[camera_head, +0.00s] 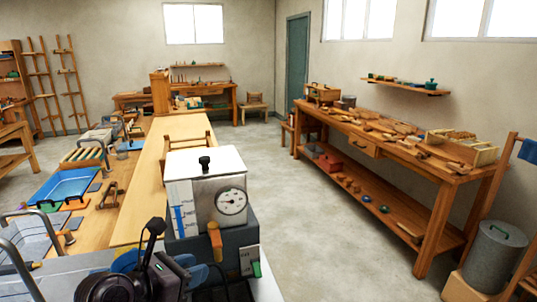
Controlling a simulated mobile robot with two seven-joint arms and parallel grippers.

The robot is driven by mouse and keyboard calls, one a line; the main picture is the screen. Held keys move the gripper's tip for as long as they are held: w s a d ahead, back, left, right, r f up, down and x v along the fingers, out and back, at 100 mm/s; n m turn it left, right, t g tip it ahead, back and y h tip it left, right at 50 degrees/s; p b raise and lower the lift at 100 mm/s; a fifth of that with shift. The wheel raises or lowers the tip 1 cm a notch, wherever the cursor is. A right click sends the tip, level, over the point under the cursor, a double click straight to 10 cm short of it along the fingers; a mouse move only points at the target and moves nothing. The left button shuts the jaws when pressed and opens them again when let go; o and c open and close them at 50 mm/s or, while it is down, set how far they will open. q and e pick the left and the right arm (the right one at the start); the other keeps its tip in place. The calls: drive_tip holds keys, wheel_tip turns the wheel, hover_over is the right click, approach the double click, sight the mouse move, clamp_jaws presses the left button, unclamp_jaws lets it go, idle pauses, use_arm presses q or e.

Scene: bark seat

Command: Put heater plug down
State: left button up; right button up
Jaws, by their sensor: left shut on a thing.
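A white box-shaped heater (205,175) with a black knob on its lid, a round dial and a blue level strip stands at the lower middle, on a dark grey base (236,240). An orange piece (214,238) sits on the front of the base. My left gripper (180,268) is low in the view, just in front and left of the base. It is shut on a small dark thing, apparently the heater plug, which is mostly hidden among the dark gripper parts. I cannot tell whether the plug touches a surface. My right gripper is not in view.
A long wooden bench (184,134) runs back from the heater. A blue tray (66,184), a rack and small tools crowd its left side. A workbench (385,135) with wooden pieces stands along the right wall, with a metal bin (493,258) near it. The floor (310,215) between is clear.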

use_arm(q)
drive_tip(key=s+a+f+n+t+y, duration=0.1)
drive_tip(key=a+f+n, duration=0.1)
drive_tip(key=a, duration=0.3)
drive_tip(key=shift+s+a+f+y, duration=0.3)
drive_tip(key=shift+a+y, duration=0.1)
